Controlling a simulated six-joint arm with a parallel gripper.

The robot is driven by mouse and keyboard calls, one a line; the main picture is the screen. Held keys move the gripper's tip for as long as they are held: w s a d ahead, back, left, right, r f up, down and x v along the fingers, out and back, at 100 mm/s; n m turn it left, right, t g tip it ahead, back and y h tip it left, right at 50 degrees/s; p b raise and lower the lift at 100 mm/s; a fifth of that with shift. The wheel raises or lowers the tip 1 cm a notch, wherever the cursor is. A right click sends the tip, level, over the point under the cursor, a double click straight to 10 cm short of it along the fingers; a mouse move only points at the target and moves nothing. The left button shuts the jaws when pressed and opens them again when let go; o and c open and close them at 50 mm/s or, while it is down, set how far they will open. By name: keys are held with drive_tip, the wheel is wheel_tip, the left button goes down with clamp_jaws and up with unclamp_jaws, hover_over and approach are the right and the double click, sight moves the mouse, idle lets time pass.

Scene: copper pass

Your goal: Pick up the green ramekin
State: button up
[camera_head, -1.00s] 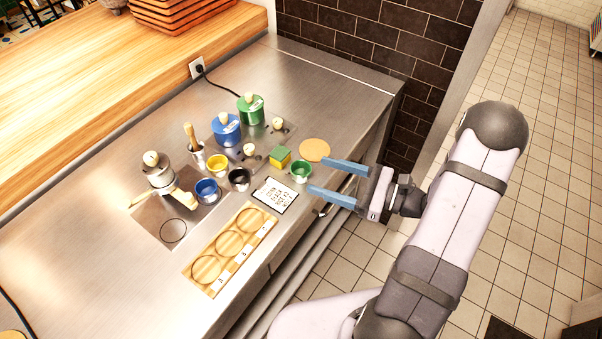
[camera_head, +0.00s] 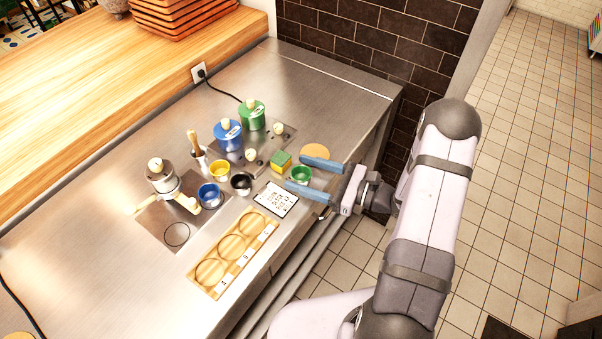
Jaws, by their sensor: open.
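The green ramekin (camera_head: 300,174) stands upright on the steel counter near its front edge, with a dark inside. My gripper (camera_head: 305,177) is open, its two blue fingers pointing left. One finger is on the far side of the ramekin and the other on the near side, so the ramekin appears between the fingertips. I cannot tell whether the fingers touch it or how far above the counter they are.
A round orange disc (camera_head: 316,151) lies behind, partly hidden by a finger. A white printed card (camera_head: 275,199), a black ramekin (camera_head: 241,183) and a wooden tray (camera_head: 208,284) lie to the left.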

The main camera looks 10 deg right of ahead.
sight(301, 179)
drive_tip(key=shift+w+a, duration=0.25)
drive_tip(key=shift+a, duration=0.15)
drive_tip(key=c, duration=1.2)
drive_tip(key=shift+o, duration=0.2)
drive_tip(key=shift+r, duration=0.1)
wheel_tip(301, 179, up, 10)
drive_tip(key=b, duration=0.1)
drive_tip(key=shift+f, duration=0.2)
